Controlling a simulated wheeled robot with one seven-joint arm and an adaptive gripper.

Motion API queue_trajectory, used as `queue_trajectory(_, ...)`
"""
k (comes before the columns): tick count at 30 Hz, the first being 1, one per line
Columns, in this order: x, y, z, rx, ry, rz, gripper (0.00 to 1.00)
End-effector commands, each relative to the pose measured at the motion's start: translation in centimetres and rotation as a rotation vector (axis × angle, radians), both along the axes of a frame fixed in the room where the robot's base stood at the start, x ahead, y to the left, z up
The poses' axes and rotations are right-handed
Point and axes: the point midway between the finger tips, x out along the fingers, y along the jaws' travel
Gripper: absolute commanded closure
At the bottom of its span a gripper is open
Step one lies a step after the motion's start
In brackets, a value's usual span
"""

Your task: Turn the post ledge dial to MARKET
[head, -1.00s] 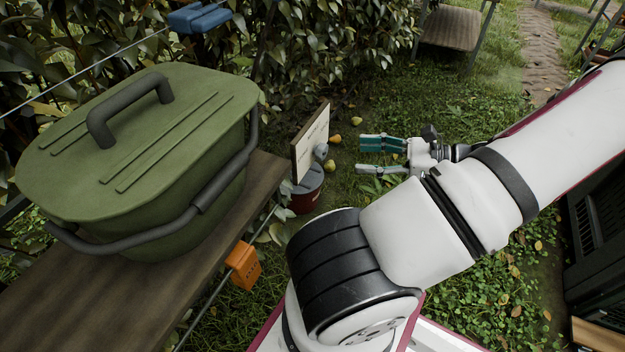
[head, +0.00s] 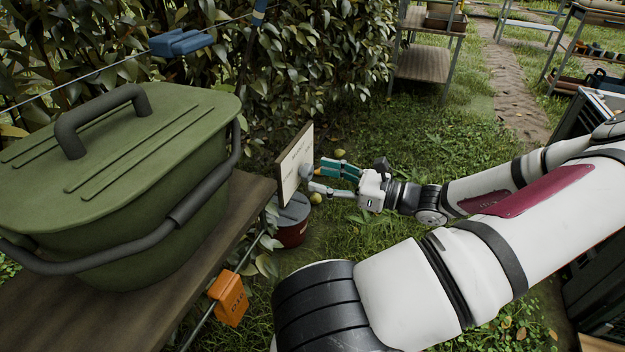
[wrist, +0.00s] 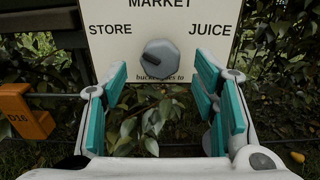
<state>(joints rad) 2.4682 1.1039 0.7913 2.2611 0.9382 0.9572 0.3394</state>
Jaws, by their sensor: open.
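The grey dial (wrist: 161,60) sits on a white sign board (wrist: 105,45) in the wrist view. MARKET is printed above it, STORE at upper left and JUICE at upper right. A dark mark shows on the left part of the dial face; its exact pointing is hard to tell. In the head view the dial (head: 306,171) shows at the edge of the board (head: 296,165). My gripper (head: 319,177) is open and empty, its fingertips close to the dial. In the wrist view the teal-padded fingers stand left and right, with the dial centred between them. Contact cannot be told.
A green lidded bin (head: 110,180) stands on the wooden ledge (head: 245,195) at left. An orange tag (head: 229,298) hangs on a wire. A red bucket with a grey top (head: 292,220) stands below the board. Leaves surround the board; grass to the right is open.

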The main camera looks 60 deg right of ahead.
Motion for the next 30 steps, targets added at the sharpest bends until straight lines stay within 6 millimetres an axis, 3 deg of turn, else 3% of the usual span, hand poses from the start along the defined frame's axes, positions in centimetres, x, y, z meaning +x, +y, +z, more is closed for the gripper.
queue_trajectory(7, 2.7, 0.2, -0.1, 0.001, -0.001, 0.000, 0.46)
queue_trajectory(18, 3.2, 0.2, 0.0, 0.000, 0.000, 0.000, 0.46)
queue_trajectory(24, 3.2, 0.2, 0.0, 0.000, 0.001, 0.000, 0.91)
queue_trajectory(30, 3.1, 0.3, 0.0, 0.003, 0.001, 0.000, 0.94)
